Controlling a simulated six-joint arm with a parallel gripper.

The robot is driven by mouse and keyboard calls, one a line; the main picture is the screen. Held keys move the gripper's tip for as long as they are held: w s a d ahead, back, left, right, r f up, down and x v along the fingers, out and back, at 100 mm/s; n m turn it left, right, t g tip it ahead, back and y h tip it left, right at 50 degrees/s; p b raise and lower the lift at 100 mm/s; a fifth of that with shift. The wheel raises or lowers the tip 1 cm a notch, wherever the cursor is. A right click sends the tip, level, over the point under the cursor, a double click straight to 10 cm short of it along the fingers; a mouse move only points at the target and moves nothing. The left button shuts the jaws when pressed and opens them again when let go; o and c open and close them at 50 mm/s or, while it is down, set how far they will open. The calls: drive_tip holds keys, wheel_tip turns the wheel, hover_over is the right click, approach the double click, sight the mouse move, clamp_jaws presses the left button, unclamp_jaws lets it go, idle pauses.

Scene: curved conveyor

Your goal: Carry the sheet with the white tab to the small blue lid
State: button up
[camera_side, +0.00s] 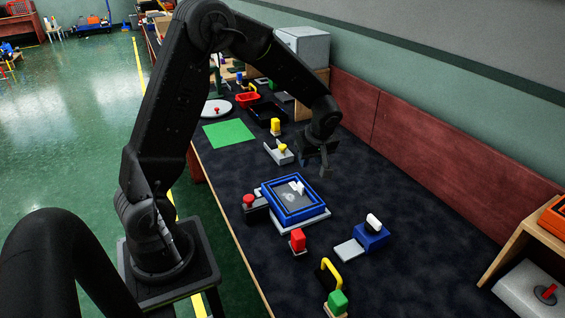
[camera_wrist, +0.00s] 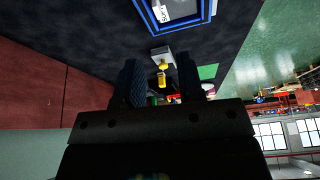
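The sheet (camera_side: 284,193) with an upright white tab (camera_side: 297,187) lies inside a blue-rimmed tray (camera_side: 273,204) on a pale base, at the middle of the table. The tab also shows at the top edge of the wrist view (camera_wrist: 176,10). A small blue block with a white knob, which looks like the small blue lid (camera_side: 371,238), sits to the tray's right, nearer the camera, beside a grey plate. My gripper (camera_side: 319,171) is open and empty above the table, behind the tray in the side view. Its two fingers stand apart in the wrist view (camera_wrist: 162,84).
A grey piece with a yellow knob (camera_side: 282,148) lies near my gripper. Around the tray stand a red-knobbed block (camera_side: 249,201), a red block (camera_side: 298,240), a yellow handle (camera_side: 331,270) and a green block (camera_side: 337,302). A green mat (camera_side: 229,133) lies farther back. A red wall panel (camera_side: 440,160) bounds the right.

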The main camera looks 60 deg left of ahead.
drive_tip(key=s+d+r+m+t+h, duration=0.2)
drive_tip(key=s+d+r+m, duration=0.6)
drive_tip(key=s, duration=0.2)
drive_tip(key=s+d+r+m+t+h, duration=0.2)
drive_tip(key=s+d+r+m+t, duration=0.1)
drive_tip(key=s+d+r+m, duration=0.5)
drive_tip(key=s, duration=0.2)
drive_tip(key=shift+s+m, duration=0.3)
drive_tip(key=shift+s, duration=0.1)
